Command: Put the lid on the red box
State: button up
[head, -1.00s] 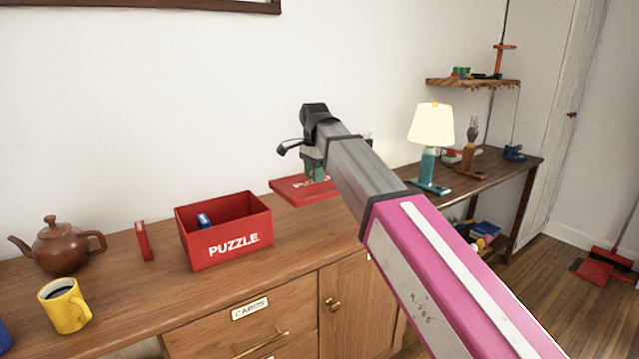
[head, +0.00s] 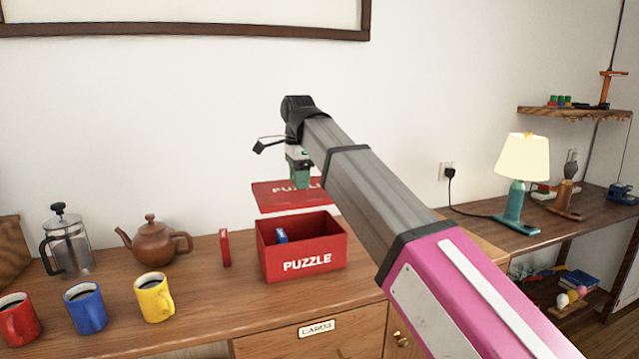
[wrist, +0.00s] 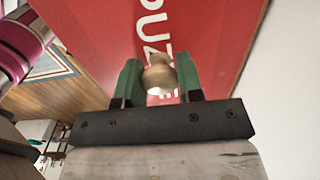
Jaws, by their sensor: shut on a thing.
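The open red box (head: 301,262) marked PUZZLE stands on the wooden cabinet, with a small blue thing (head: 281,236) inside. The red lid (head: 275,197), with white lettering, is held in the air above and a little behind the box, apart from it. It looks about level. My gripper (head: 299,180) is above the lid, partly hidden by my arm. In the wrist view its green fingers are shut on the lid's round wooden knob (wrist: 158,76), and the lid (wrist: 105,40) fills much of the picture.
A thin red upright thing (head: 225,247) stands just left of the box. Further left are a brown teapot (head: 155,242), a glass press (head: 68,243) and yellow, blue and red mugs. A lamp (head: 521,180) stands on the right table. The wall is close behind.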

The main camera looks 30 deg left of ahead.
jog(key=shift+s+a, duration=0.1)
jog(key=shift+s, duration=0.15)
notch_tip(320, 180, down, 8)
dwell(0.8)
jog(key=shift+f, duration=1)
dwell(2.2)
jog(key=o, duration=1)
jog(key=shift+o, duration=0.2)
jog(key=shift+r, duration=0.15)
jog(key=shift+r, duration=3.35)
